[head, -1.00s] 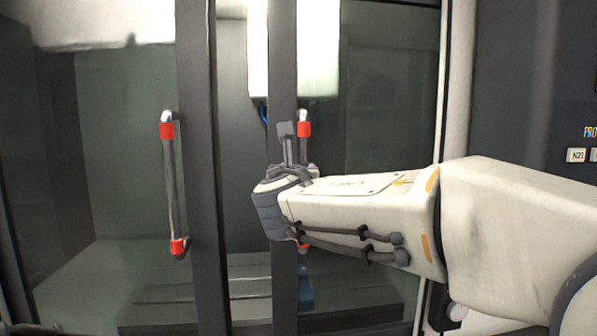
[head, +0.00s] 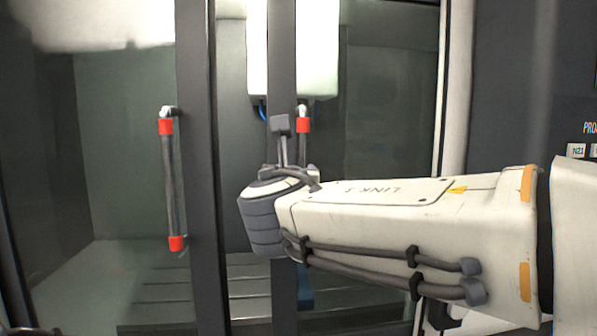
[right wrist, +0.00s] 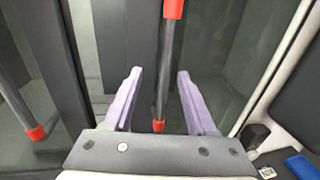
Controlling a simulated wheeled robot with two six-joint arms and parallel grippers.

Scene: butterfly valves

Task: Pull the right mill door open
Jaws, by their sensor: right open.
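The right mill door's dark upright frame (head: 283,45) stands apart from the left door's frame, with a strip of the interior showing between. Its handle (head: 303,125) is a grey bar with red ends; in the head view my right wrist hides most of it. In the right wrist view the bar (right wrist: 166,70) runs upright between the two purple fingers of my right gripper (right wrist: 158,73). The gripper is open, with a finger on either side of the bar. I cannot tell how deep the bar sits between them. My left gripper is not clearly seen.
The left door's handle (head: 170,185) stands to the left on its own frame (head: 197,150). A white housing (head: 318,50) hangs inside the mill. A dark control panel (head: 530,80) is at the right.

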